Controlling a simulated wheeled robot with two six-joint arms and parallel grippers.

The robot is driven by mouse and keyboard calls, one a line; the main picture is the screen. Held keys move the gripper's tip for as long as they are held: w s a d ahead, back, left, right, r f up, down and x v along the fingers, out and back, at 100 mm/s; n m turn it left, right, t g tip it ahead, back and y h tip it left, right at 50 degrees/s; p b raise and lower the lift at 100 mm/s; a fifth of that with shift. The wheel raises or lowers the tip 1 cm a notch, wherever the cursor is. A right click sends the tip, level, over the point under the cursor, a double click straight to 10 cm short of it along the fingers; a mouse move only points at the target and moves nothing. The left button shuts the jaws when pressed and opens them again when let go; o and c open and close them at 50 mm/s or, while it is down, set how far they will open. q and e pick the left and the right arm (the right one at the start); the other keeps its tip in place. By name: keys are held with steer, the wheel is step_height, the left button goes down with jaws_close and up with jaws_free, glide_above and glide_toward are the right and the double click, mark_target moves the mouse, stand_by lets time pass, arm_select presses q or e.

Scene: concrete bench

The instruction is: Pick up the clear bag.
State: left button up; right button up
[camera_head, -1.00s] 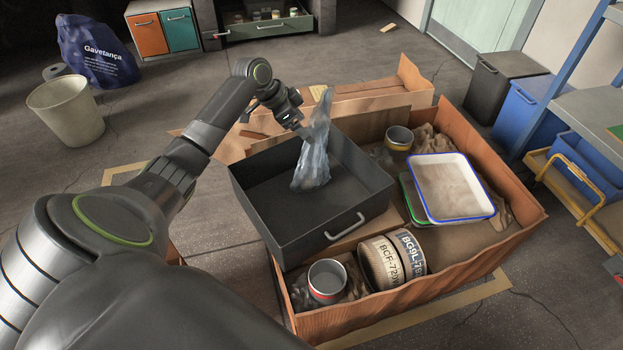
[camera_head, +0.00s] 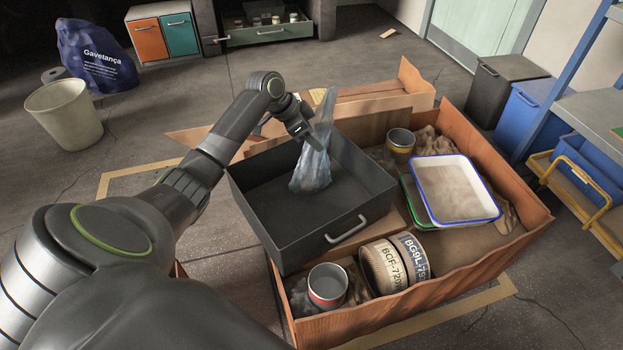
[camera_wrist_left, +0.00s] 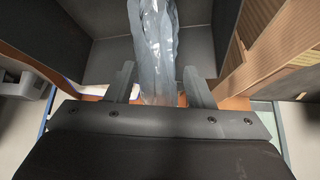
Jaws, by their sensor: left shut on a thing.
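The clear bag (camera_head: 312,168) hangs as a crumpled, bluish see-through shape over the dark grey drawer-like tray (camera_head: 262,212). My left gripper (camera_head: 318,143) is shut on the bag's upper part, and a loose end of plastic sticks up above the fingers. The bag's lower end is inside the tray's outline; I cannot tell if it touches the tray floor. In the left wrist view the bag (camera_wrist_left: 157,50) runs between the two fingers of my left gripper (camera_wrist_left: 158,90). My right gripper is not in view.
The tray sits on a large cardboard box (camera_head: 470,262) holding a white blue-rimmed tray (camera_head: 455,188), tape rolls (camera_head: 395,262) and cans (camera_head: 327,284). A waste bin (camera_head: 66,115) and a dark blue sack (camera_head: 97,58) stand at the left on open floor.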

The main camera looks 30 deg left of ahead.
arm_select(q)
steer(key=c, duration=0.5)
jaws_close()
